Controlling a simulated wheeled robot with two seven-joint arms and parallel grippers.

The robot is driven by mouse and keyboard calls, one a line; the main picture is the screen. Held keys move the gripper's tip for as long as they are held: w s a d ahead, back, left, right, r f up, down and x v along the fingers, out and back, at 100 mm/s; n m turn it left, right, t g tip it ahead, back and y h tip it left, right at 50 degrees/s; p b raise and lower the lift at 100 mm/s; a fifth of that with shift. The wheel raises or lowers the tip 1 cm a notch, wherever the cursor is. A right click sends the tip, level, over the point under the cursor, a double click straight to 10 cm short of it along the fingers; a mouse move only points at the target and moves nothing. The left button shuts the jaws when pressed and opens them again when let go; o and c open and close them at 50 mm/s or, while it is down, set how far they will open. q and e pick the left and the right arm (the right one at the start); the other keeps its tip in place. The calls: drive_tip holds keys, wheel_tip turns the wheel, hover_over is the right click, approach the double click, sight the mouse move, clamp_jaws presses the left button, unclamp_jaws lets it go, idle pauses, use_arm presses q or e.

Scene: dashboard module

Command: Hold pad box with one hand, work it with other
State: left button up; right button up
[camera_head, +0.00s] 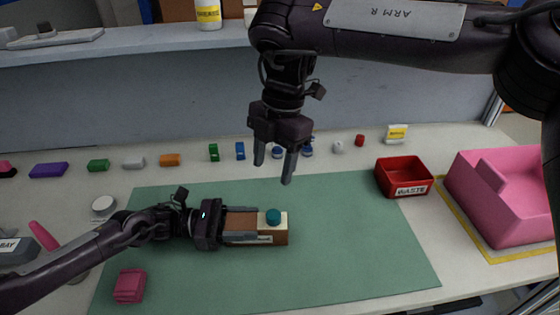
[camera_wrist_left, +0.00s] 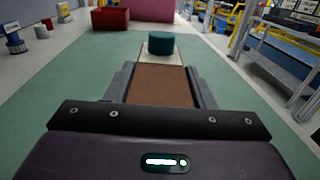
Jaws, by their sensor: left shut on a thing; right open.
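The pad box (camera_head: 265,238) is a brown box with a cream top end and a round teal knob (camera_head: 273,216) near its right end. It lies on the green mat (camera_head: 350,265). My left gripper (camera_head: 240,225) is shut on the pad box from the left, with a finger along each long side. In the left wrist view the brown top of the pad box (camera_wrist_left: 163,85) shows between the fingers, with the teal knob (camera_wrist_left: 161,43) at its far end. My right gripper (camera_head: 274,170) is open and empty, pointing down above the mat's back edge, apart from the box.
A red waste bin (camera_head: 404,190) and a large pink tray (camera_head: 500,222) stand to the right. Several small coloured blocks line the back, including an orange one (camera_head: 169,160). A pink block (camera_head: 130,286) lies front left. The mat right of the box is clear.

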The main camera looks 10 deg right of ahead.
sight(273, 214)
drive_tip(key=f, duration=0.8)
drive_tip(key=s+f, duration=0.1)
drive_tip(key=f, duration=0.3)
drive_tip(key=shift+f, duration=0.2)
drive_tip(key=c, duration=1)
drive_tip(key=shift+a, duration=0.1)
drive_tip(key=shift+r, duration=0.1)
drive_tip(key=shift+r, duration=3)
